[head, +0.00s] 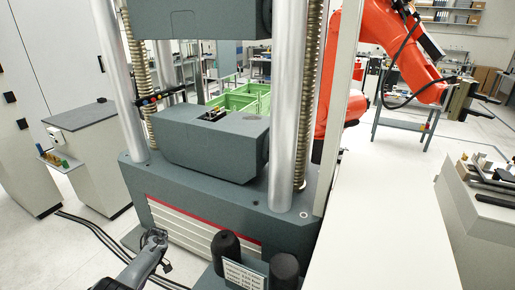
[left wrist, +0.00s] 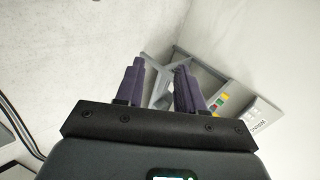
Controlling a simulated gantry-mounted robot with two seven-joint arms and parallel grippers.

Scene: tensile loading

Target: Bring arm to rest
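In the left wrist view, my left gripper (left wrist: 158,84) has its two purple fingers apart. Nothing shows between them. Behind the fingertips are pale floor and a grey ledge with coloured pieces, at a distance I cannot tell. In the head view a grey arm link (head: 148,262) comes up at the bottom left, in front of the testing machine; no open fingers can be made out there. My right gripper shows in neither view.
The testing machine (head: 225,145) has steel columns and a grey base. A cabinet (head: 85,140) with a small ledge (head: 58,160) stands at left. Two black cylinders (head: 228,250) flank a label at the bottom. An orange robot arm (head: 400,60) and a white table (head: 385,235) are at right.

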